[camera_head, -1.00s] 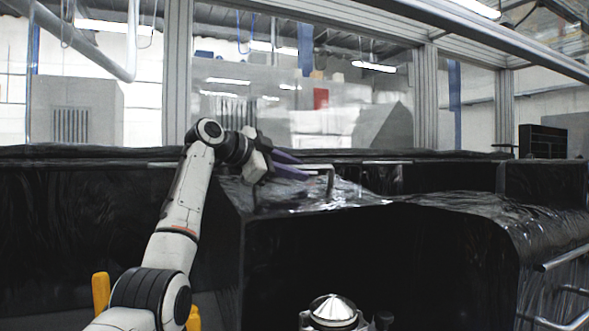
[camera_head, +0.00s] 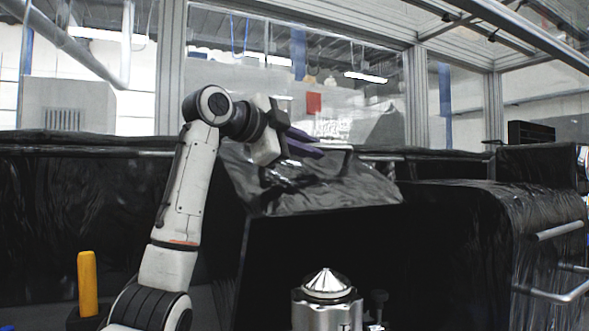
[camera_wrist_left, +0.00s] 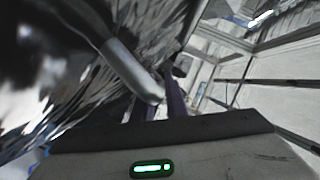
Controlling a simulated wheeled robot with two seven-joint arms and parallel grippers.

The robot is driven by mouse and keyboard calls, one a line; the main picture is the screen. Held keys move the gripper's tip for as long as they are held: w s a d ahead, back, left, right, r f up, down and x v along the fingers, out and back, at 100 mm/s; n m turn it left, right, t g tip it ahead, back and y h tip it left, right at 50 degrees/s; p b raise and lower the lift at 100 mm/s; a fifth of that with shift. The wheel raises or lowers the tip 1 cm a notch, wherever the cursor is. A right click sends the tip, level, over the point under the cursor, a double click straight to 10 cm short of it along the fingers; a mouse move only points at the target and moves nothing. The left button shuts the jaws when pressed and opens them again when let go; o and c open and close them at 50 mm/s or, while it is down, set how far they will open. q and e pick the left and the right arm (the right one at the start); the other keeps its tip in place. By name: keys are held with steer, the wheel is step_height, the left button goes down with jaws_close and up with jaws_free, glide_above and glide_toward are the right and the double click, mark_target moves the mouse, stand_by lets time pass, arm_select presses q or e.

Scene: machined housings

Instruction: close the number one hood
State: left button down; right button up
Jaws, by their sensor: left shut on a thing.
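The hood (camera_head: 315,186) is a glossy black film-covered cover in the middle of the head view. It is raised and tilted, with a dark opening beneath its front edge. My left gripper (camera_head: 306,145), with purple fingers, is at the hood's upper edge, shut on its metal handle (camera_head: 342,147). In the left wrist view the grey handle bar (camera_wrist_left: 131,71) runs down to the purple fingers (camera_wrist_left: 172,97), beside shiny black film. The fingers hide part of the handle. No number shows on the hood. My right gripper is not in view.
A metal part with a conical top (camera_head: 327,285) stands below the opening. Another black-covered unit (camera_head: 480,210) with metal bars (camera_head: 555,294) is at the right. A yellow post (camera_head: 88,283) stands at lower left. An aluminium frame with clear panels rises behind.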

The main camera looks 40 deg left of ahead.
arm_select(q)
steer(key=s+d+f+m+b, duration=0.1)
steer(key=s+d+f+b, duration=0.1)
steer(key=d, duration=0.4)
steer(key=s+d+f+m+t+b, duration=0.1)
steer(key=s+d+f+m+b, duration=0.1)
steer(key=d, duration=0.4)
steer(key=shift+s+d+t+y+b, duration=0.3)
steer(key=shift+s+y+b, duration=0.15)
steer(key=shift+s, duration=0.8)
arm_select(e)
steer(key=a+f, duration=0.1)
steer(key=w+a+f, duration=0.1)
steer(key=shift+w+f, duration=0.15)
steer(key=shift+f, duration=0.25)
arm_select(q)
steer(key=c, duration=1.8)
jaws_free()
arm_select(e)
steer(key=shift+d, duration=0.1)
arm_select(q)
steer(key=shift+o, duration=0.2)
